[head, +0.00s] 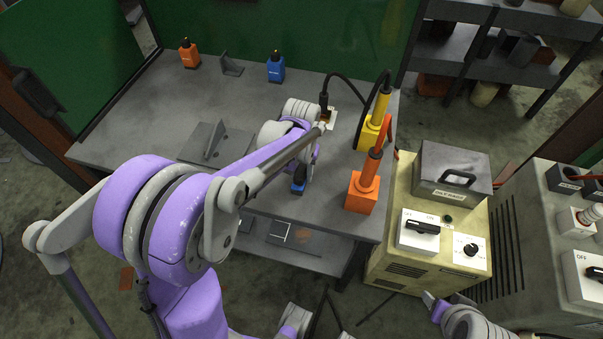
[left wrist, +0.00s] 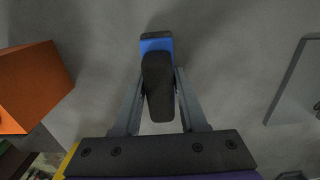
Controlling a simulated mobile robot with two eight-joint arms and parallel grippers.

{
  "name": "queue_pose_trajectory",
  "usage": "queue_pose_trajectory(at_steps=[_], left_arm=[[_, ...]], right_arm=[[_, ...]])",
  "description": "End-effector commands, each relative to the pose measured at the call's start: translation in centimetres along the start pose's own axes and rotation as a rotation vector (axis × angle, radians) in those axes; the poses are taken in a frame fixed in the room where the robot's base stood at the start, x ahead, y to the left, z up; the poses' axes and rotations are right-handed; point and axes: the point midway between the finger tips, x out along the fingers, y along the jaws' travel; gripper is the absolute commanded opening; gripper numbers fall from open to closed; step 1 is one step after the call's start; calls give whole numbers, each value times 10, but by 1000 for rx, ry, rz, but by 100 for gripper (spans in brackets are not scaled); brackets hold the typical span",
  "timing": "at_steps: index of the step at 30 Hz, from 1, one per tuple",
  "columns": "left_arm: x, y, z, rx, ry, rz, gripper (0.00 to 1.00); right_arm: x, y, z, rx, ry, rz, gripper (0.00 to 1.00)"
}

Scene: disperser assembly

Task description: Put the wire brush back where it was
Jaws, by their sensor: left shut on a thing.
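The wire brush (left wrist: 158,85), a blue block with a black grip, is between the fingers of my left gripper (left wrist: 159,88) in the left wrist view. The fingers are shut on the black part. In the head view the wire brush (head: 298,186) shows as a small blue and black piece below my left gripper (head: 302,176), over the right part of the grey table (head: 130,100). Whether it touches the table is hard to tell. My right gripper (head: 434,302) shows only partly at the bottom right, low beside the cream machine, and its jaws are unclear.
An orange holder (head: 361,193) with a red-orange handle stands right of my left gripper. Behind it is a yellow holder (head: 372,132) with a cabled tool. A steel plate with an upright fin (head: 218,142) lies left. Orange (head: 189,55) and blue (head: 276,69) bottles stand behind.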

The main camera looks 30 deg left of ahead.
Motion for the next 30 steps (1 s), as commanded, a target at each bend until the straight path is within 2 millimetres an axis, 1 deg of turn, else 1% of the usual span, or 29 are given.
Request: queue_pose_trajectory(at_steps=[2, 8, 12, 13, 17, 18, 26, 30], left_arm=[[3, 0, 0, 0, 0, 0, 0], [3, 0, 0, 0, 0, 0, 0], [7, 0, 0, 0, 0, 0, 0], [6, 0, 0, 0, 0, 0, 47], [6, 0, 0, 0, 0, 0, 71], [6, 0, 0, 0, 0, 0, 72], [4, 0, 0, 0, 0, 0, 72], [-6, 0, 0, 0, 0, 0, 72]], right_arm=[[0, 0, 0, 0, 0, 0, 62], [0, 0, 0, 0, 0, 0, 62], [3, 0, 2, 0, -1, 0, 62], [3, 0, 2, 0, -1, 0, 62], [2, 0, 2, 0, -1, 0, 62], [2, 0, 2, 0, -1, 0, 62], [2, 0, 1, 0, -1, 0, 62], [-1, 0, -1, 0, 1, 0, 62]])
